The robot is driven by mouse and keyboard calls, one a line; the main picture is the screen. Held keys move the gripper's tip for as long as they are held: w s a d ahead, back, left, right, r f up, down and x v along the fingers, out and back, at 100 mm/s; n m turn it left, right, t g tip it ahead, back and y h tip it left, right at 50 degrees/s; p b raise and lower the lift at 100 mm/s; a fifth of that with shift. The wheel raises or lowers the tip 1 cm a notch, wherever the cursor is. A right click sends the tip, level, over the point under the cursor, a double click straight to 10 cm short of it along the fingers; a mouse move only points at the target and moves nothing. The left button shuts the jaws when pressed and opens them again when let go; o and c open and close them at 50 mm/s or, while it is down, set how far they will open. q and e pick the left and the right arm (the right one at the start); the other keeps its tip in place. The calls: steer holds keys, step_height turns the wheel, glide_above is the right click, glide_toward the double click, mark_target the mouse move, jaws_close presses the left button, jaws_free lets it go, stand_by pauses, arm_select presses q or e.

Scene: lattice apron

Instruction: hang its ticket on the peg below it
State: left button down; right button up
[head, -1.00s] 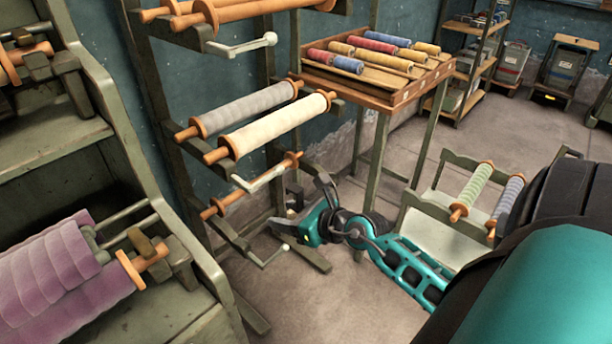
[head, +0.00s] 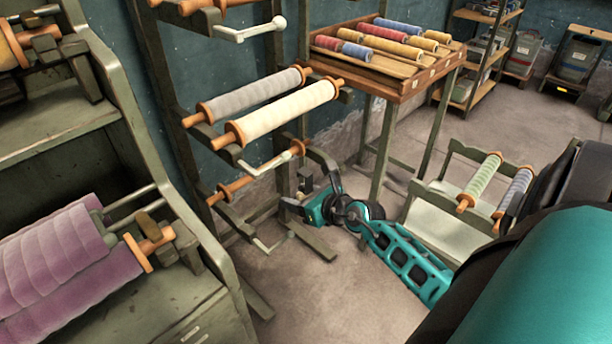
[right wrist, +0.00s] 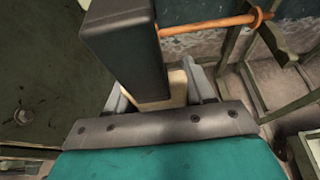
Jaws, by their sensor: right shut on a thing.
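My right gripper (head: 306,183) is low beside the right end of the rack, below the cream roll (head: 282,112). In the right wrist view it is shut on a pale flat piece (right wrist: 176,88), which looks like the ticket; a dark block (right wrist: 125,50) partly hides it. In the head view the ticket cannot be made out. A grey roll (head: 255,95) lies behind the cream roll. A white-knobbed peg (head: 270,162) sticks out below the cream roll, apart from the gripper. Another such peg (head: 272,244) is below the bare orange rod (head: 232,187). My left gripper is not in view.
A wooden tray table (head: 397,92) with several coloured rolls stands behind. A green stand (head: 440,222) with two small rolls is at the right. A green cabinet (head: 200,290) with purple cloth rolls fills the left.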

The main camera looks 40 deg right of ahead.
mark_target(310, 192)
steer(key=w+f+b, duration=0.1)
steer(key=w+b, duration=0.3)
steer(key=w, duration=0.5)
steer(key=shift+w+a+b, duration=0.15)
steer(key=shift+a+b, duration=0.2)
steer(key=shift+f, duration=0.15)
stand_by(0.4)
steer(key=o, duration=1.1)
steer(key=p+v, duration=0.2)
steer(key=v, duration=0.9)
steer(key=shift+s, duration=0.3)
steer(key=shift+s+r, duration=0.35)
steer(key=shift+s, duration=0.25)
